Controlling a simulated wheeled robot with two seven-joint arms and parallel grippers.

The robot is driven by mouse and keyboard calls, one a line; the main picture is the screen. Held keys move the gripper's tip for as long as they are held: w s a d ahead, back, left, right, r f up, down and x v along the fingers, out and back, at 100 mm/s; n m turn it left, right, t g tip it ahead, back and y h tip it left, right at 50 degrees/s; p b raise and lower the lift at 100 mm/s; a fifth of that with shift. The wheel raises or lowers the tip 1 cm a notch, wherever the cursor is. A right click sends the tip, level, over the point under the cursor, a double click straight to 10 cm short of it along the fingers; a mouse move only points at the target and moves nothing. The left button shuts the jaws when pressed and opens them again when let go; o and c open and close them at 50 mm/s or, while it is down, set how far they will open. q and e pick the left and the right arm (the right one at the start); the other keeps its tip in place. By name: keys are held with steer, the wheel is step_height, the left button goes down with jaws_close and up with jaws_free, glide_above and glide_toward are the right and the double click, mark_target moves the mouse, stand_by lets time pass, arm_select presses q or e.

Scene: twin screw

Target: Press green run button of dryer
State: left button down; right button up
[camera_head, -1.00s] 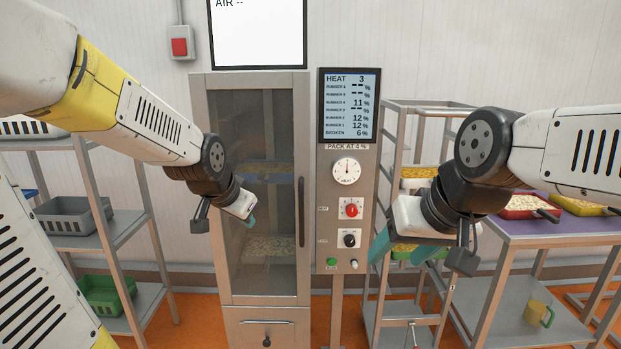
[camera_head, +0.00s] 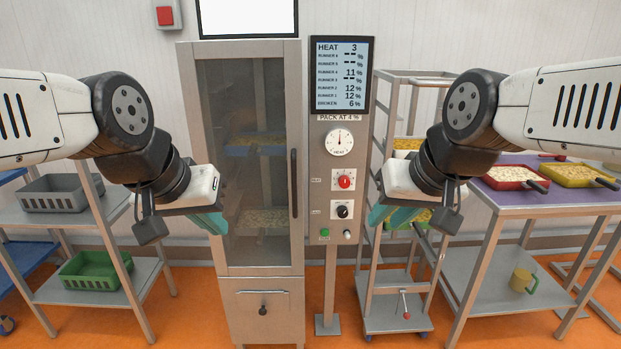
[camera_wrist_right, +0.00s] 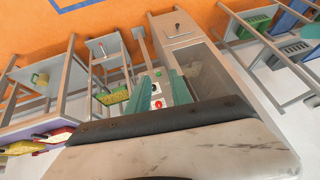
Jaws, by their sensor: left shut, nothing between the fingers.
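The dryer is a tall grey cabinet (camera_head: 262,258) with a glass door (camera_head: 240,130), which is shut. Its control panel (camera_head: 318,150) stands to the right of it. The small green run button (camera_head: 325,232) is low on the panel, left of a small pale knob (camera_head: 348,234). My left gripper (camera_head: 216,223) is shut and empty, in front of the cabinet's left side and left of the button. My right gripper (camera_head: 392,218) is open and empty, right of the panel. Its teal fingers also show apart in the right wrist view (camera_wrist_right: 161,92). Neither gripper touches the button.
A red knob (camera_head: 344,182), a black knob (camera_head: 342,211) and a heat dial (camera_head: 338,142) sit above the button. A wheeled rack (camera_head: 398,313) and a purple-topped table (camera_head: 487,193) stand at right. A shelf with grey (camera_head: 63,195) and green bins (camera_head: 95,272) stands at left.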

steer(key=w, duration=0.4)
steer(key=w+m+t, duration=0.1)
steer(key=w, duration=0.3)
steer(key=w+m, duration=0.1)
steer(key=w, duration=0.3)
steer(key=shift+w+a+f+t, duration=0.1)
steer(key=shift+w+a+t, duration=0.05)
steer(key=shift+a+t, duration=0.2)
jaws_close()
steer(key=w+a+f+m+t, duration=0.1)
steer(key=w+f+m+t, duration=0.15)
steer(key=w+f, duration=0.6)
steer(key=w+a+f+m+t, duration=0.1)
steer(key=w+f+m, duration=0.3)
steer(key=w, duration=0.8)
steer(key=w+a+f+m+t, duration=0.2)
steer(key=w+f, duration=0.5)
steer(key=w, duration=0.3)
steer(key=s+f+m+t+h, duration=0.1)
steer(key=f+m, duration=0.3)
steer(key=f, duration=0.8)
steer(key=s+a+f+m+t+h, duration=0.1)
steer(key=s+f+m+t, duration=0.2)
steer(key=f, duration=0.9)
steer(key=shift+s+f+m, duration=0.35)
steer(key=shift+s+m, duration=0.1)
steer(key=shift+s, duration=0.3)
